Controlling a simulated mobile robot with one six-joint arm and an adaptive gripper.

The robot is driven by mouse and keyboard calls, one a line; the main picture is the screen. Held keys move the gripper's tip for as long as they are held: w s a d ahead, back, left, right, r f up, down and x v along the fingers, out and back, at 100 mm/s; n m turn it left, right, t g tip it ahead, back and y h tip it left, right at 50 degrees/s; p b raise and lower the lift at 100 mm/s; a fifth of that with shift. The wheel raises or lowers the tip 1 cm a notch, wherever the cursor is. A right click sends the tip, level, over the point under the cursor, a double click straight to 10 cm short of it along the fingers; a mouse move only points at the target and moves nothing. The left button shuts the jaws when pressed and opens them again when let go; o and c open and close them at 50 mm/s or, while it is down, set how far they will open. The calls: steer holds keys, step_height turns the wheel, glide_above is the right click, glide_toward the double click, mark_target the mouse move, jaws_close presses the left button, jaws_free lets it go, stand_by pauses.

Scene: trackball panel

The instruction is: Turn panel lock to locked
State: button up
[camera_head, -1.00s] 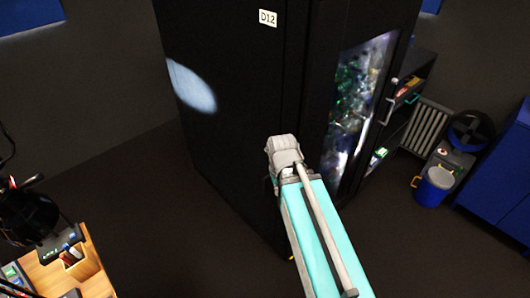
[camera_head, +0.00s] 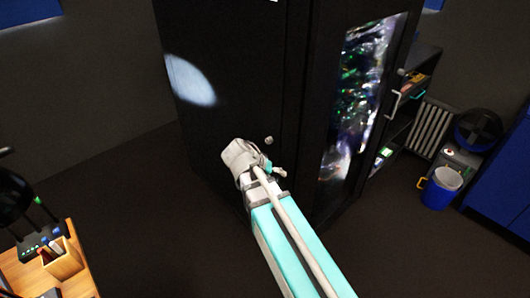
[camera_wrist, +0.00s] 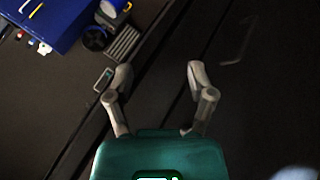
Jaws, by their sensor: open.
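A tall black cabinet (camera_head: 235,70) fills the middle of the head view. No part is clearly recognisable as the panel lock. A small grey knob (camera_head: 402,72) shows by the glazed door's right edge, above a pale bar handle; I cannot tell whether it is the lock or how it is turned. My gripper (camera_head: 274,156) is in front of the cabinet's dark front, left of the glazed door. In the wrist view my gripper (camera_wrist: 160,74) is open, with nothing between its two grey fingers. A faint bracket-shaped outline (camera_wrist: 238,42) shows on the dark surface to their right.
The glazed door (camera_head: 357,95) has its pale handle (camera_head: 392,105) sticking out. Right of it are an open shelf (camera_head: 418,85), a radiator (camera_head: 432,125), a blue bucket (camera_head: 440,187) and a blue cabinet (camera_head: 505,165). A wooden desk (camera_head: 75,285) stands lower left. Dark floor lies between.

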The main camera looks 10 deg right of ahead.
steer(key=w+a+m+t+h+b, duration=0.3)
steer(key=w+a+h+b, duration=0.2)
steer(key=b, duration=0.2)
steer(key=m+t+h+b, duration=0.2)
steer(key=t+h+b, duration=0.1)
steer(key=t+b, duration=0.1)
glide_toward(267, 142)
steer(key=v, duration=0.5)
steer(key=shift+d+r, duration=0.1)
steer(key=shift+r, duration=0.15)
steer(key=shift+d, duration=0.15)
steer(key=shift+f+x, duration=0.2)
steer(key=shift+x, duration=6.5)
steer(key=shift+w+f, duration=0.1)
steer(key=shift+w, duration=0.05)
jaws_close()
